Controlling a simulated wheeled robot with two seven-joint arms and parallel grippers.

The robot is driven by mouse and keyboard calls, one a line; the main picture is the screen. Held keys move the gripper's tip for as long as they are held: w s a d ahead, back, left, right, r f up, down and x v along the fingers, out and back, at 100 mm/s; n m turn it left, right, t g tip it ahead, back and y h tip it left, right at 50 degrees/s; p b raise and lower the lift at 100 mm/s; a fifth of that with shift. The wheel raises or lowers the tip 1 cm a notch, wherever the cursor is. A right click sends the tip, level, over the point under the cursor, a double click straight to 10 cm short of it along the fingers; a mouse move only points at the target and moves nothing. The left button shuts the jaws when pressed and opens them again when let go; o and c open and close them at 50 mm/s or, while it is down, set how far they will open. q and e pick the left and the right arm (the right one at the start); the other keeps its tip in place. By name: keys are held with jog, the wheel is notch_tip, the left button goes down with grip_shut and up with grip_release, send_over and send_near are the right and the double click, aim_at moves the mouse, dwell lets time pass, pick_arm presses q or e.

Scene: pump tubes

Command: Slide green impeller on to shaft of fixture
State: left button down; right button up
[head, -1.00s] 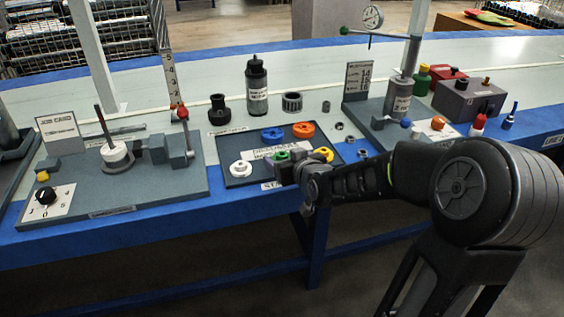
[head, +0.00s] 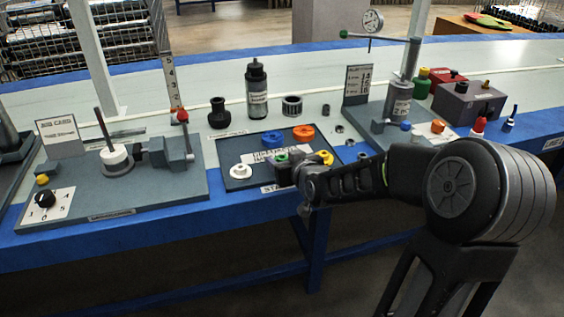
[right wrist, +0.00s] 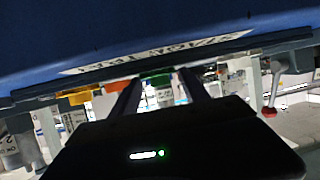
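The green impeller (head: 282,158) lies on the dark tray, partly hidden by my right gripper (head: 284,174). In the right wrist view it appears as a green strip (right wrist: 155,80) between the two dark fingers, which stand apart with gaps beside it. I cannot tell how deep it sits between them. My right gripper is open and low at the tray's front edge. The fixture (head: 160,190) is a grey base at left, with a thin dark upright shaft (head: 102,124) rising from a white round hub (head: 115,156). My left gripper is not in view.
The tray (head: 235,181) also holds a white (head: 241,171), a blue (head: 272,139), an orange (head: 304,132) and a yellow impeller (head: 325,157). A black bottle (head: 257,88) stands behind. A clamp with a red knob (head: 182,115) rises right of the shaft. A gauge stand (head: 398,97) is at right.

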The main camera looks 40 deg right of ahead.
jog(key=c, duration=0.9)
notch_tip(320, 180, up, 10)
jog(key=p, duration=0.3)
jog(key=shift+p, duration=0.3)
